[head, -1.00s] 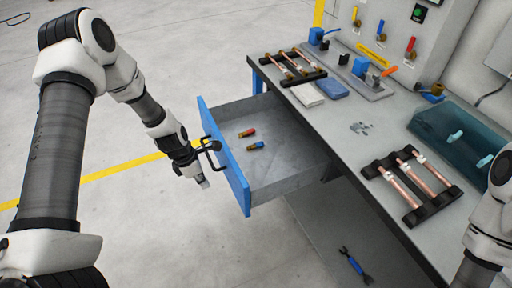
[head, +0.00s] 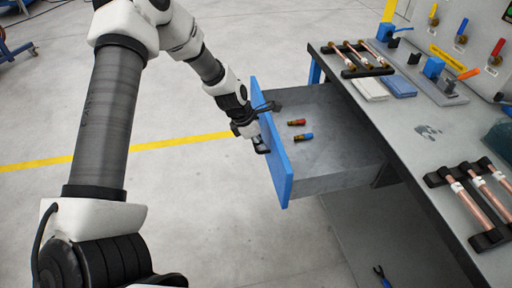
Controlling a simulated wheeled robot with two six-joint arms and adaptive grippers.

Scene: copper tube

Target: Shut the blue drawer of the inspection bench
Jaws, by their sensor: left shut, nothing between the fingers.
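The blue drawer (head: 272,150) of the inspection bench (head: 440,135) stands pulled out to the left, its grey inside showing. A red fitting (head: 297,122) and a blue fitting (head: 303,137) lie in it. My left gripper (head: 261,146) is shut and empty at the outer side of the blue front, close to it. I cannot tell whether it touches the front. The drawer's handle is largely hidden behind my gripper. My right gripper is not in view.
Copper tubes in a black rack (head: 362,58) lie on the far bench top, and another tube rack (head: 478,200) lies nearer. A blue-handled tool (head: 382,278) lies low under the bench. The floor left of the drawer is clear.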

